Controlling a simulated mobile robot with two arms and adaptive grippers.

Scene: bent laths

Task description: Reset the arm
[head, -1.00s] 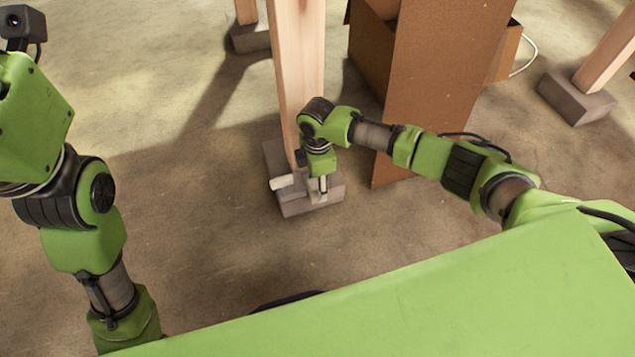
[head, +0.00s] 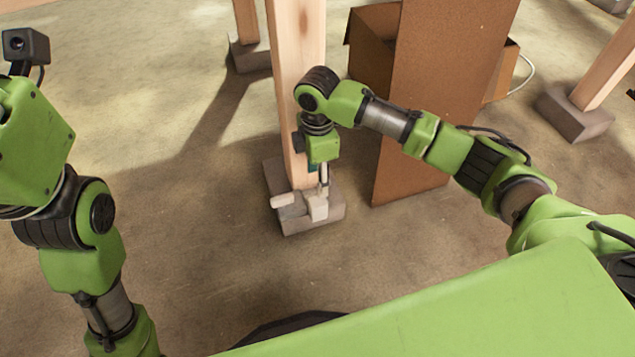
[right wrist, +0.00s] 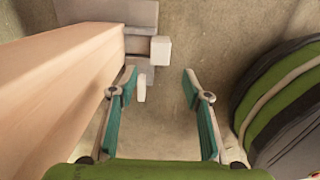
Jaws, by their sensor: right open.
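My right gripper (head: 323,184) points down beside a wooden post (head: 300,60), just above the grey block (head: 285,226) at its foot. In the right wrist view, its two teal-padded fingers (right wrist: 160,75) are spread, with nothing between the tips that I can tell is held. A pale piece (head: 318,206) and a second pale piece (head: 284,199) are at the grey block. They also show in the right wrist view, one block-like (right wrist: 160,51) and one thin (right wrist: 141,88). My left arm is at the left; its gripper is outside the picture.
The post stands close to the left of my right gripper. A brown panel (head: 440,100) stands right of it, by an open cardboard box (head: 370,50). Another post on a block (head: 575,115) is at far right. The concrete floor (head: 200,235) between my arms is clear.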

